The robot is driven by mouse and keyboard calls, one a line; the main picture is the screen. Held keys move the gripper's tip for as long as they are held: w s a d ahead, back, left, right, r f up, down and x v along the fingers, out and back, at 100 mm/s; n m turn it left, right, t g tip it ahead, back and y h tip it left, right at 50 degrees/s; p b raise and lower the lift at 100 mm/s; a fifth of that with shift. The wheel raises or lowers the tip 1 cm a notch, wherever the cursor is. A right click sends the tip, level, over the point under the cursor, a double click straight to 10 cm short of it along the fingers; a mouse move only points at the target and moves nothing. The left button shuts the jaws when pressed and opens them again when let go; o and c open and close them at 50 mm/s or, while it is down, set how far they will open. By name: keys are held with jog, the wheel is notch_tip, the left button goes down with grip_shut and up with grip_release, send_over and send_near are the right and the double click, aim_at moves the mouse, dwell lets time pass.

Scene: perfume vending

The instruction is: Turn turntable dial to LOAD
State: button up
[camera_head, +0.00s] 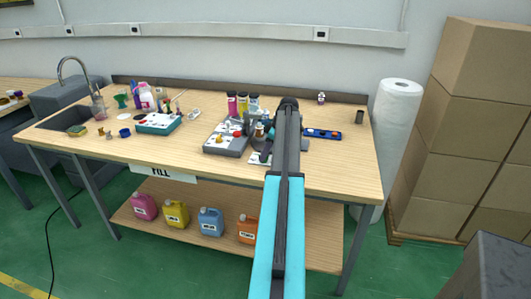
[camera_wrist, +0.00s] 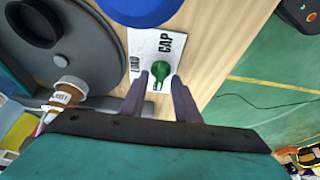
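The green dial (camera_wrist: 160,70) sits on a white plate (camera_wrist: 145,45) printed LOAD and CAP in the wrist view. LOAD is at the left of the plate and CAP at the right. Which label the dial points to is not clear. The grey round turntable (camera_wrist: 95,65) lies to the left of the plate. My gripper (camera_wrist: 160,84) is open, with one dark finger on each side of the dial's lower end; contact cannot be told. In the head view the white plate (camera_head: 257,158) shows beside my arm, which hides the dial.
A small bottle with a white cap (camera_wrist: 70,94) stands by the turntable in the wrist view. In the head view, a grey station (camera_head: 225,148) and a blue level (camera_head: 323,134) lie on the bench (camera_head: 345,175).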

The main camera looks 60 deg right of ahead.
grip_shut()
jog(key=shift+d, duration=0.15)
